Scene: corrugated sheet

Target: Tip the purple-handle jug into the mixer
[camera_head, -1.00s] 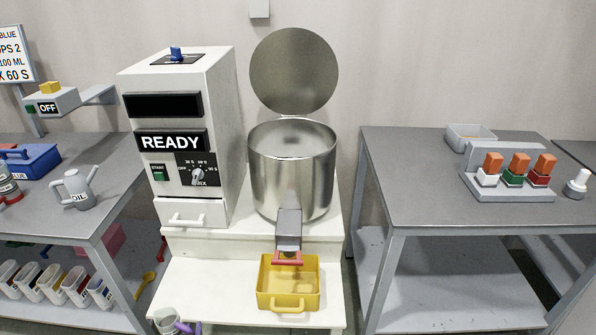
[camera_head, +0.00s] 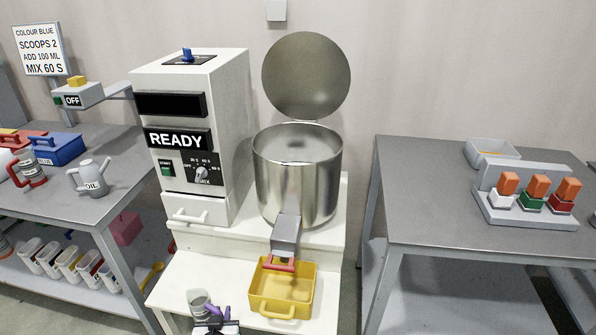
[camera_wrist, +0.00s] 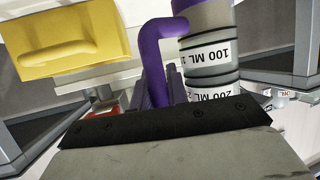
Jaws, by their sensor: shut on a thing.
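The jug (camera_head: 199,301) with a purple handle (camera_head: 219,314) is at the bottom of the head view, over the front of the white stand. My gripper (camera_head: 216,328) is shut on the handle. In the wrist view the purple handle (camera_wrist: 151,62) rises from between my jaws (camera_wrist: 157,108). The jug body (camera_wrist: 208,55) there shows 100 ML and 200 ML marks. Its contents are not clear. The mixer's steel pot (camera_head: 297,180) stands above and behind the jug, with its round lid (camera_head: 306,76) raised. The mixer's panel (camera_head: 178,139) reads READY.
A yellow tray (camera_head: 283,289) sits under the pot's spout (camera_head: 286,236), right of the jug. A grey table (camera_head: 450,205) stands right, with a rack of orange-topped items (camera_head: 530,202). A sign (camera_head: 40,50) reads colour blue.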

